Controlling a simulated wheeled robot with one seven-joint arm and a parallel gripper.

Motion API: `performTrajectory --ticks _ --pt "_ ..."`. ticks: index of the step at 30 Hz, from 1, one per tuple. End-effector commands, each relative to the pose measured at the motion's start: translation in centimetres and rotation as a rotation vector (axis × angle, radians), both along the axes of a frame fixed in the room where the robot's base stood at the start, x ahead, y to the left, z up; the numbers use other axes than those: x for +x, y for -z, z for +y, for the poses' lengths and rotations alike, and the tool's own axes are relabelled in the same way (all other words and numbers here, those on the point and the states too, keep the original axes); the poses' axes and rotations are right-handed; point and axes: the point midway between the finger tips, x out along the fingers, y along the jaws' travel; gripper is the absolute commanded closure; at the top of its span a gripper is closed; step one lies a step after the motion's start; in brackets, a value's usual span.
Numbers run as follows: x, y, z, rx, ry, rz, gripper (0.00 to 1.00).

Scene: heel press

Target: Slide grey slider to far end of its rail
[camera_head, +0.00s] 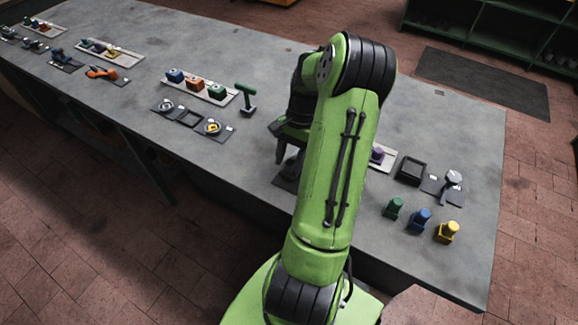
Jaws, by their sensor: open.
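I cannot pick out the grey slider for certain. A pale rail-like strip (389,161) carrying a purple block (377,153) shows just right of my green arm, and the rest of the strip is hidden behind the arm. My gripper (286,152) is left of the arm, pointing down over the bench, partly hidden by the arm. It is open. A grey upright part (291,168) on a dark plate (285,184) is just below it; I cannot tell whether they touch.
Right of my arm are a black tray (410,170), a silver-topped piece (452,178), and green (394,208), blue (419,221) and yellow (447,232) pegs.

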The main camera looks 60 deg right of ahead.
Motion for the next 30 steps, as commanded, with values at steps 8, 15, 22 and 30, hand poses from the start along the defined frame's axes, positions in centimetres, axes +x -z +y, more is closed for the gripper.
performTrajectory --ticks 8,15,22,30 --pt "-0.03 1.16 0.5 -0.001 0.0 0.0 0.51" --pt "-0.03 1.1 0.48 -0.001 0.0 0.0 0.72" --pt "-0.02 1.08 0.47 -0.001 0.0 0.0 1.0" --pt "-0.32 1.03 0.43 -0.001 0.0 0.0 1.0"
